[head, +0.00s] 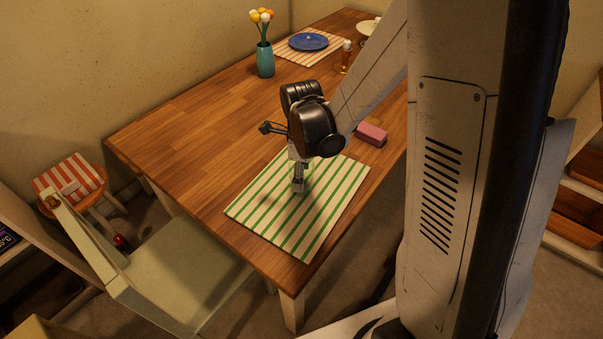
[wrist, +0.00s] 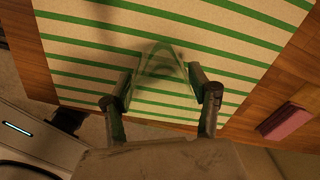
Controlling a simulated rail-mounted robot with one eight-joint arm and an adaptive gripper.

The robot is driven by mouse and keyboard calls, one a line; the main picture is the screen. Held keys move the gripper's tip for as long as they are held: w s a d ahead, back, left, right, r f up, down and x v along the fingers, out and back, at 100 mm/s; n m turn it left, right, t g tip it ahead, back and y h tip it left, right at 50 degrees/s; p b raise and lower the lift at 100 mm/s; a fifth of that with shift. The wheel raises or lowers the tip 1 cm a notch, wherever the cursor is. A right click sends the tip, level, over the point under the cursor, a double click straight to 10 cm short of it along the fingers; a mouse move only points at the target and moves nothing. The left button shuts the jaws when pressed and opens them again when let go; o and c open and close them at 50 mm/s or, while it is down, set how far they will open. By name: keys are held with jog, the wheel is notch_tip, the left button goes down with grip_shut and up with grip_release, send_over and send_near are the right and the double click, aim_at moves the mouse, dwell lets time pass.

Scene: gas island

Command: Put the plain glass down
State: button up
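The plain glass (wrist: 163,72) is clear and hard to make out. In the wrist view it sits between the two fingers of my gripper (wrist: 160,84), which lie against its sides. In the head view my gripper (head: 298,184) points down over the green-striped placemat (head: 330,200) near the table's front corner. The glass is barely visible there, mostly lost against the mat and gripper. The placemat also shows behind the glass in the wrist view (wrist: 80,55). I cannot tell whether the glass base touches the mat.
A pink block (head: 371,134) lies on the wooden table (head: 190,120) right of the placemat. Farther back are a teal vase (head: 265,60) with flowers, a blue plate (head: 308,41) on another striped mat, and an amber glass (head: 343,62). A pale chair (head: 170,280) stands front left.

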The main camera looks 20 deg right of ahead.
jog(key=shift+o, duration=0.7)
jog(key=shift+r, duration=0.2)
notch_tip(320, 180, up, 11)
jog(key=p, duration=0.2)
jog(key=s+r+n+t, duration=0.3)
jog(key=s+r+n, duration=0.3)
jog(key=n, duration=0.6)
jog(key=s+r+n+t, duration=0.4)
jog(key=s+r+n, duration=0.2)
jog(key=n, duration=0.6)
jog(key=s, duration=0.2)
jog(key=shift+s, duration=0.35)
